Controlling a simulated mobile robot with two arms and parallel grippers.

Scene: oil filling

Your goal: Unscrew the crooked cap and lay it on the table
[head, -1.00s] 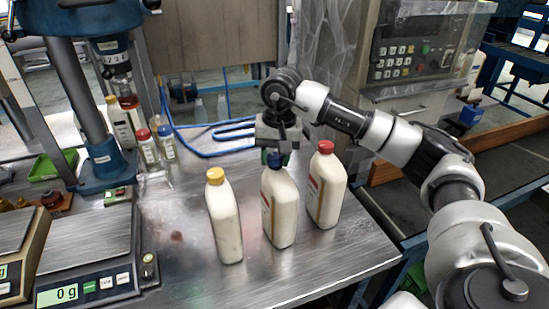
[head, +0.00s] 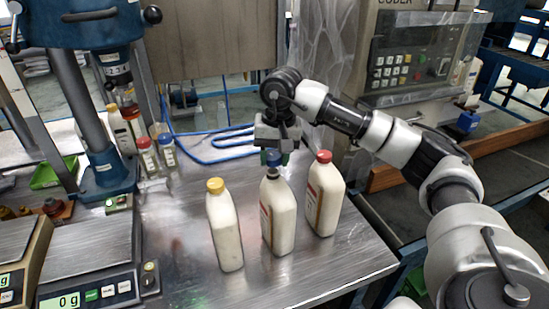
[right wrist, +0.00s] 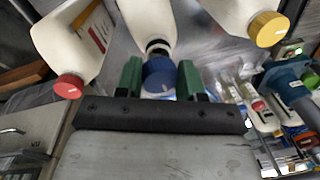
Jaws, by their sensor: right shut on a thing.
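The middle bottle (head: 278,217) is white, stands upright on the metal table (head: 184,262) and shows a bare dark neck. My right gripper (head: 273,155) is above it, shut on the blue cap (head: 273,158). The cap is just above the neck, with a slight gap in the head view. In the right wrist view the blue cap (right wrist: 159,76) sits between the green fingertips, by the dark neck ring (right wrist: 157,48). My left gripper is out of view.
A yellow-capped bottle (head: 225,225) stands left of the middle bottle, and a red-capped bottle (head: 324,195) stands close on its right. A scale (head: 88,262) and a blue press (head: 108,173) are at the left.

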